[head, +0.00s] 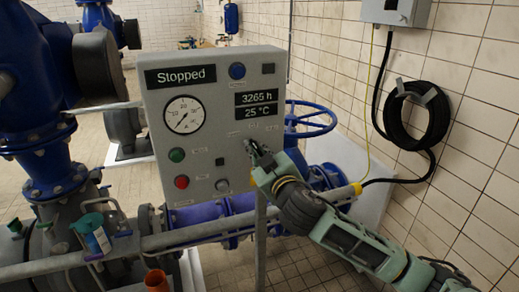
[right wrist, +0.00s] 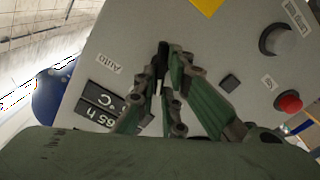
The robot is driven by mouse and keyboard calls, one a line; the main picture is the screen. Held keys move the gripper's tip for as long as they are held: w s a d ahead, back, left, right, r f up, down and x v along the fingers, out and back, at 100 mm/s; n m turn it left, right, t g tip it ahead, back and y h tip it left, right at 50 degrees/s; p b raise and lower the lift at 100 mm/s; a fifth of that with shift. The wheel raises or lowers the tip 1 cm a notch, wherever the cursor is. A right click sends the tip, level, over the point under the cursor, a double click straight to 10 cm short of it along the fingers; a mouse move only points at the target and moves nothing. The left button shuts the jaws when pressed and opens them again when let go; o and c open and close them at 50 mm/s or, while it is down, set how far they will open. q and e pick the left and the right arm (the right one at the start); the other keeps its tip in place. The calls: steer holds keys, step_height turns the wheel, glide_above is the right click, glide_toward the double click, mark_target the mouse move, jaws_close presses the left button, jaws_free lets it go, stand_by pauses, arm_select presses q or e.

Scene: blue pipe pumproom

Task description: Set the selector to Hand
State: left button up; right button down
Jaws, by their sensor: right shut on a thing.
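The grey control panel (head: 215,110) stands in the middle of the head view, with a display reading "Stopped" (head: 180,76). My right gripper (head: 256,153) is at the panel's right side, below the "25 °C" display. In the right wrist view my right gripper (right wrist: 162,62) has its fingertips close together at the panel face, shut on the selector (right wrist: 158,86). Only a small dark and light part of the selector shows between the fingers. An "Auto" label (right wrist: 108,63) is left of the fingertips there. Which way the selector points cannot be told. My left gripper is not in view.
The panel also has a pressure gauge (head: 184,115), a green button (head: 177,155), a red button (head: 181,182) and a blue button (head: 237,71). A blue handwheel (head: 311,119) is behind it. A coiled black cable (head: 416,116) hangs on the right wall.

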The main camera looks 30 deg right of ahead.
steer(key=shift+n+p, duration=0.35)
steer(key=shift+n, duration=0.85)
steer(key=c, duration=1.8)
jaws_free()
steer(key=shift+a, duration=0.1)
steer(key=shift+c, duration=0.2)
steer(key=v, duration=0.7)
steer(key=shift+s, duration=0.25)
